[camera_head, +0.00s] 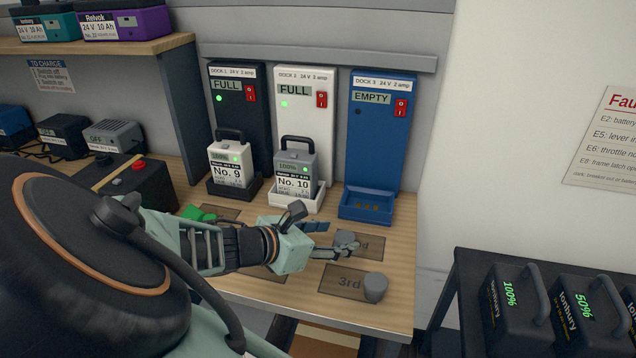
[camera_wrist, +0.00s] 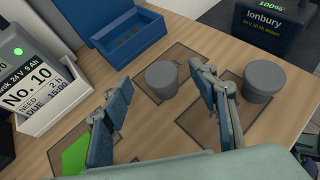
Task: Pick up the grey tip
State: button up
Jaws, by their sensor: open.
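Two grey, short, rounded pieces that could be tips stand on the wooden bench. One grey piece (camera_head: 346,238) is on the middle dark mat; in the wrist view this piece (camera_wrist: 162,80) shows between and a little beyond my fingertips. The other grey piece (camera_head: 375,287) stands at the right end of the mat marked "3rd" (camera_head: 342,283); it shows right of my fingers in the wrist view (camera_wrist: 264,82). My gripper (camera_head: 336,238) is open, with its fingers spread apart and nothing held. Whether a finger touches the nearer piece I cannot tell.
A green piece (camera_head: 198,213) lies on the bench behind my arm. Behind stand the empty blue dock 3 (camera_head: 366,205) and docks holding batteries No. 9 (camera_head: 232,165) and No. 10 (camera_head: 296,170). A black rack with batteries (camera_head: 515,305) is at right.

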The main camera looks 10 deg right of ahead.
aim_at(344, 237)
jog(key=b+x, duration=0.1)
jog(key=x, duration=0.3)
jog(key=shift+w+d+f, duration=0.1)
jog(key=shift+f, duration=0.15)
jog(key=shift+c, duration=0.5)
jog(key=c, duration=1.1)
jog(key=shift+o, duration=0.2)
